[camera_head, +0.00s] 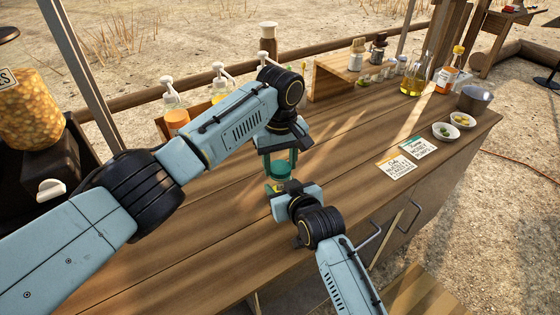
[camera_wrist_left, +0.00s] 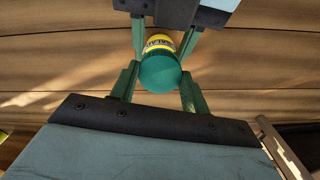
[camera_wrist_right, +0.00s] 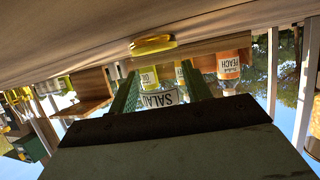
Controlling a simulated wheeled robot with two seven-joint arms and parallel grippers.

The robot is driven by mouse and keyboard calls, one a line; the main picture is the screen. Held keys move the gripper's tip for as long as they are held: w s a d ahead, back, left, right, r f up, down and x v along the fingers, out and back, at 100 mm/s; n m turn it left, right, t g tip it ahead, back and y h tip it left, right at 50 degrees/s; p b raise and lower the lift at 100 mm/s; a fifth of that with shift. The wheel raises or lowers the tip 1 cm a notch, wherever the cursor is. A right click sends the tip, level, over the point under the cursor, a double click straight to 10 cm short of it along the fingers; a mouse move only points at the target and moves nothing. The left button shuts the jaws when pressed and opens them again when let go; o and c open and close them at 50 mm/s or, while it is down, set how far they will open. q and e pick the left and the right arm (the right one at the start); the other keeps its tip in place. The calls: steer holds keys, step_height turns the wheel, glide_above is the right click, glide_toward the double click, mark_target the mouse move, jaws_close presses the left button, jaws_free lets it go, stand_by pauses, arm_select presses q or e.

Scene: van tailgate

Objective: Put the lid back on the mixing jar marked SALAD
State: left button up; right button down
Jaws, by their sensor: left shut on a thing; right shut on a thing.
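The green lid (camera_head: 279,172) is between the fingers of my left gripper (camera_head: 280,161), which is shut on it from above. In the left wrist view the lid (camera_wrist_left: 160,74) covers the near end of the jar, whose yellow part and label (camera_wrist_left: 158,42) show past its edge. My right gripper (camera_head: 280,188) is shut on the jar from the front. In the right wrist view, upside down, the SALAD label (camera_wrist_right: 162,99) and yellow contents (camera_wrist_right: 152,44) show between its fingers (camera_wrist_right: 155,88). Whether the lid touches the jar's rim cannot be told.
Pump bottles (camera_head: 172,93) stand behind my left arm. A small wooden shelf (camera_head: 335,82) with little jars is at the back. The counter between is clear.

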arm_select(q)
steer(key=m, duration=1.4)
steer(key=shift+m, duration=0.3)
steer(key=m, duration=0.3)
steer(key=shift+m, duration=0.4)
steer(key=m, duration=0.3)
steer(key=shift+m, duration=0.4)
steer(key=m, duration=0.6)
steer(key=shift+m, duration=0.3)
steer(key=o, duration=1.1)
steer(key=shift+r, duration=2.2)
